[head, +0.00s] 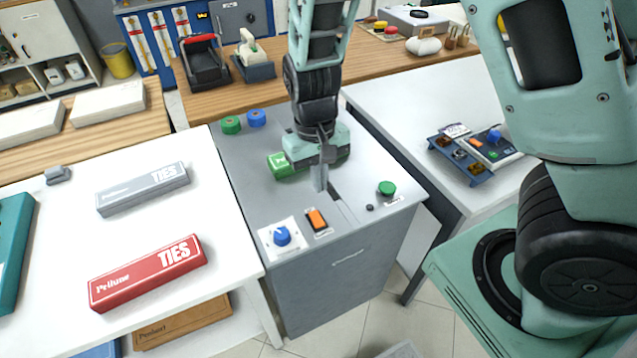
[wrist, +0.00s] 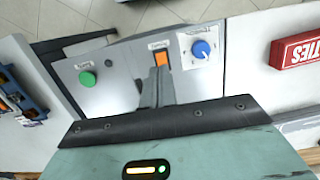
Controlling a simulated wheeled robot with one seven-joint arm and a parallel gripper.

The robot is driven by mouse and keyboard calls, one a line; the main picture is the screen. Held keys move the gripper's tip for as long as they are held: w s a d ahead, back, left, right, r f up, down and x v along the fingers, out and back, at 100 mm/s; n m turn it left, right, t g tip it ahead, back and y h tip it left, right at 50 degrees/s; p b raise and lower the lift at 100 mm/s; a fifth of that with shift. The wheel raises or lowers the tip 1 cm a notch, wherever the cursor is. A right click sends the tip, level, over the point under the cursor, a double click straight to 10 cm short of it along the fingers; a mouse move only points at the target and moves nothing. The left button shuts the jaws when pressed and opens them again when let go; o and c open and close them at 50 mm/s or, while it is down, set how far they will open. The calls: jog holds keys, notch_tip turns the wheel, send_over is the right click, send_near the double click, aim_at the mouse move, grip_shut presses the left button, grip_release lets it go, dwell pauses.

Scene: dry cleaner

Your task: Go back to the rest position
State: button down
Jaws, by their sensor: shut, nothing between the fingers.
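My gripper (head: 322,178) is shut and empty. In the head view it points down just above the top of the grey machine (head: 245,170), close to a dark slot in that top. In the wrist view its fingers (wrist: 153,88) show over the same machine top (wrist: 118,72). The machine carries a blue knob (head: 282,236), an orange switch (head: 316,219) and a green button (head: 387,188) near its front. A green piece (head: 281,165) sits beside my gripper, partly hidden by it. I cannot tell whether the fingers touch the machine.
A white table (head: 60,215) at left holds a red ties box (head: 148,272) and a grey ties box (head: 143,189). A wooden counter (head: 215,98) runs behind. Tiled floor lies in front.

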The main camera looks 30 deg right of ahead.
dwell(0.4)
jog(key=s+a+r+n, duration=0.3)
jog(key=s+r, duration=0.3)
jog(key=s, duration=0.2)
jog(key=s+a+r+n+t, duration=0.1)
jog(key=s+a+r+n, duration=0.3)
jog(key=s+r, duration=0.3)
jog(key=shift+s+r+n+t+y, duration=0.15)
jog(key=shift+s+n+t+y, duration=0.2)
jog(key=shift+s, duration=0.4)
